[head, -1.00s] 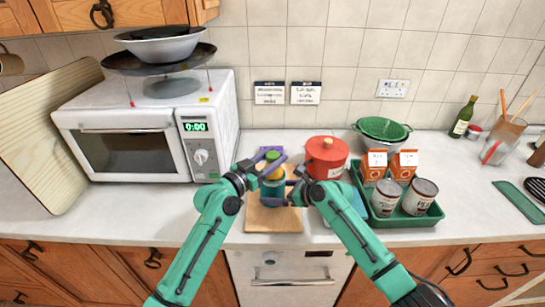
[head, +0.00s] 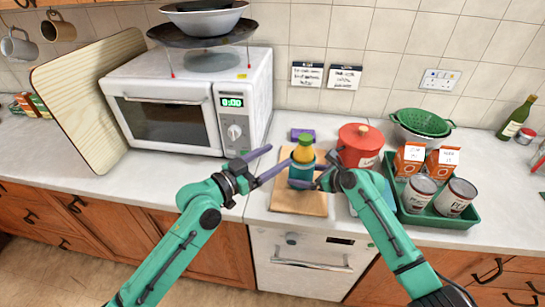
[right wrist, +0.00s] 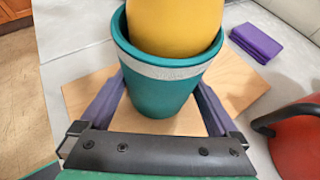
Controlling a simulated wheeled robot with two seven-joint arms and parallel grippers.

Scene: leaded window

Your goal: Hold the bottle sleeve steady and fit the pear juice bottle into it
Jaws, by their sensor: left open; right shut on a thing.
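The pear juice bottle (head: 303,152), yellow with a green cap, stands upright with its lower part inside the bottle sleeve (head: 301,173). The sleeve is a teal cup with a grey band (right wrist: 172,68), standing on a wooden board (head: 288,202). My right gripper (head: 303,181) is shut on the sleeve, one finger on each side of it in the right wrist view. My left gripper (head: 278,157) is open and empty just left of the bottle, apart from it. The bottle's base is hidden inside the sleeve.
A purple folded cloth (head: 303,134) lies behind the board. A red pot (head: 360,146) stands close right of the sleeve. A green tray (head: 434,216) with cans and cartons is farther right. A microwave (head: 185,107) stands at the left. The counter left of the board is clear.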

